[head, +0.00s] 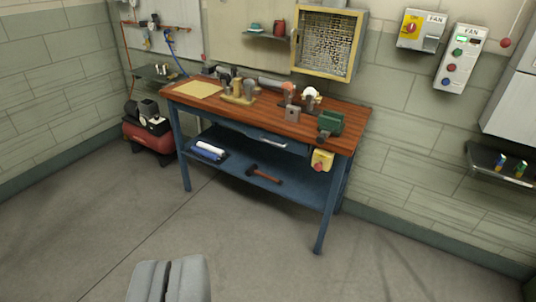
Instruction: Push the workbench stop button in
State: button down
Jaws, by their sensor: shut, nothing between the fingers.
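The workbench stop button (319,167) is a red knob on a yellow box (323,157). The box is fixed below the right front end of the workbench (213,104), which has a wooden top and blue legs. The button faces the open floor, and nothing covers it. Whether it is in or out is too small to tell. My gripper (176,262) is at the bottom of the view, left of centre. Its two grey fingers are shut together and empty. It is well apart from the button, with bare floor between them.
The concrete floor (240,235) in front of the bench is clear. A bench leg (327,215) stands just below the yellow box. A green vise (330,122) sits on the bench top above it. A hammer (264,175) lies on the lower shelf. A red compressor (150,138) stands at the left.

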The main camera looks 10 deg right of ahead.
aim_at(317, 166)
jog(key=z, duration=0.35)
jog(key=i, duration=1.6)
jog(key=z, duration=0.95)
